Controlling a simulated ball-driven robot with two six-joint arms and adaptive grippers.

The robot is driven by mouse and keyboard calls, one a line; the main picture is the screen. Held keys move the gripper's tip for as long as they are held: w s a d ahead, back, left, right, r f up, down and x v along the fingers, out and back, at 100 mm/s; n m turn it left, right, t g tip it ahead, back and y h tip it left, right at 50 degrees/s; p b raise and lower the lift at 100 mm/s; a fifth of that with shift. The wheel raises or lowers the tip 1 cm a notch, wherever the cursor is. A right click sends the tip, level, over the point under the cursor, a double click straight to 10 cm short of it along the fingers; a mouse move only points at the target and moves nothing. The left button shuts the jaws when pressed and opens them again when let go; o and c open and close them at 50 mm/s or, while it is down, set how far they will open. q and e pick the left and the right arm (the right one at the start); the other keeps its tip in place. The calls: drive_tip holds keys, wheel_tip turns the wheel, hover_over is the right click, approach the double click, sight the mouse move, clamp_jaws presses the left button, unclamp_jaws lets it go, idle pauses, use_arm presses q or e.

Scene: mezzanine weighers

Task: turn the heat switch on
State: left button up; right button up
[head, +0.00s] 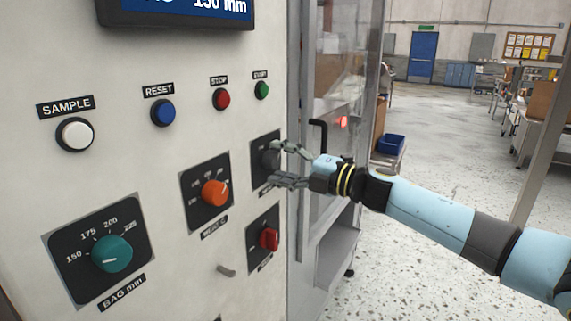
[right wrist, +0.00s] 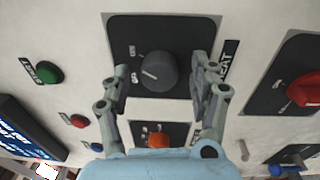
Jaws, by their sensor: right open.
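The heat switch (right wrist: 158,71) is a dark grey round knob with a pale pointer line, on a black plate beside a label partly reading "HEAT" in the right wrist view. In that view its pointer slants toward the small markings at its left. In the head view the heat switch (head: 270,158) is partly hidden by my right gripper. My right gripper (head: 280,164) is open, with one finger on each side of the knob. In the right wrist view gaps show between the fingers and the knob. My left gripper is in no view.
A red knob (head: 268,239) sits below the heat switch and an orange knob (head: 215,192) to its left. A teal knob (head: 112,254) and several push buttons share the panel. A metal-framed clear guard (head: 335,110) stands right of the panel.

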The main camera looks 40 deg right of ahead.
drive_tip(key=v, duration=1.2)
idle(0.3)
